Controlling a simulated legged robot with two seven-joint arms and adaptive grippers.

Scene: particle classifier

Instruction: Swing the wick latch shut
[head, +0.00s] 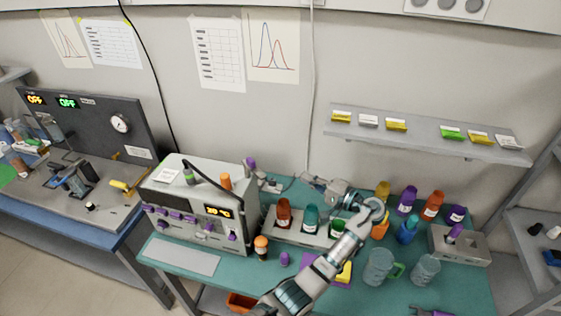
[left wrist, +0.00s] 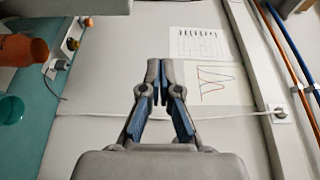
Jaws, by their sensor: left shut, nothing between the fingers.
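The grey instrument box (head: 204,210) stands on the teal bench, with a lit temperature display (head: 217,211) and purple knobs on its front. I cannot pick out the wick latch for certain. A purple-topped part (head: 249,166) stands at the box's rear right corner, and an orange-topped part (head: 225,183) is on its top. My left gripper (head: 266,183) is just right of that rear corner, pointing left. In the left wrist view its fingertips (left wrist: 160,76) are together and empty, with the wall behind them. I see no contact with the box.
A grey rack (head: 316,237) with brown, teal and green bottles stands right of the box, under my left arm. Clear beakers (head: 378,266) and several coloured bottles (head: 433,205) stand farther right. A wall shelf (head: 430,134) hangs above. A black cable (head: 153,80) runs down the wall.

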